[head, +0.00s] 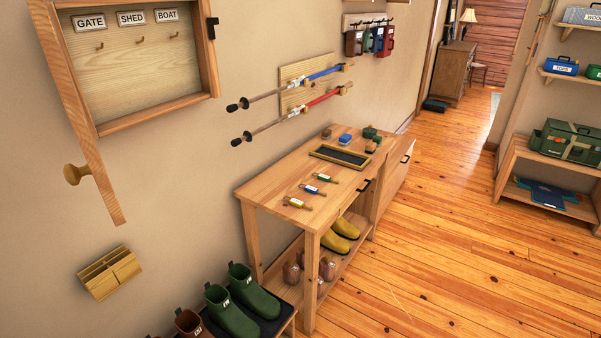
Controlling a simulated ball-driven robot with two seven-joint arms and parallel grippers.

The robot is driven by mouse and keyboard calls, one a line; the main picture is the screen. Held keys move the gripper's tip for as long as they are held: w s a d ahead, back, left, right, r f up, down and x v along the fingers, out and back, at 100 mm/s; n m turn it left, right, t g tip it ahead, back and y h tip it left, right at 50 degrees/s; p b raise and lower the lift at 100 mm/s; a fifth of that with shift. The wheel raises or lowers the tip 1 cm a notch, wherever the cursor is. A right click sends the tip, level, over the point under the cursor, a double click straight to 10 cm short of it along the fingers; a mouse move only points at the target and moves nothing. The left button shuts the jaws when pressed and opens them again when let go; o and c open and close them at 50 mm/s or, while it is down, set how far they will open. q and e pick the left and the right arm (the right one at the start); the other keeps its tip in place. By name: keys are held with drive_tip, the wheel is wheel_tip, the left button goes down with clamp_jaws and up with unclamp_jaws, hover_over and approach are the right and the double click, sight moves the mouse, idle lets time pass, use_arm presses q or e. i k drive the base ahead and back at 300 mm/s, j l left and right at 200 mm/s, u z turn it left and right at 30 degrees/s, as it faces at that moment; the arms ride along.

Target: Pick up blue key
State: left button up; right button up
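Three small keys or key-like items with coloured parts lie in a slanted row on the wooden bench top (268,189). The middle one is the blue key (311,189). A yellow one (297,203) lies nearer the front, and a green one (325,177) lies farther back, close to a dark tray. They lie apart from one another with bare wood between them. Their fine shape is too small to tell. Neither of my grippers shows in the head view.
A black-lined tray (341,157) and several small items lie behind the keys. An open wall cabinet (120,129) with empty hooks labelled GATE, SHED and BOAT hangs at left. Fishing rods (293,108) hang over the bench. Green boots (231,312) stand front left. The floor at right is clear.

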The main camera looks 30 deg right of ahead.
sight(309, 189)
drive_tip(key=i+l, duration=0.15)
drive_tip(key=l, duration=0.25)
drive_tip(key=i+l+u, duration=0.1)
drive_tip(key=l, duration=0.35)
drive_tip(key=i+l, duration=0.2)
drive_tip(key=l, duration=0.2)
drive_tip(key=i+l+u, duration=0.1)
drive_tip(key=l, duration=0.35)
drive_tip(key=i+l+u, duration=0.1)
drive_tip(key=l, duration=0.3)
drive_tip(key=i+l, duration=0.15)
drive_tip(key=l, duration=0.3)
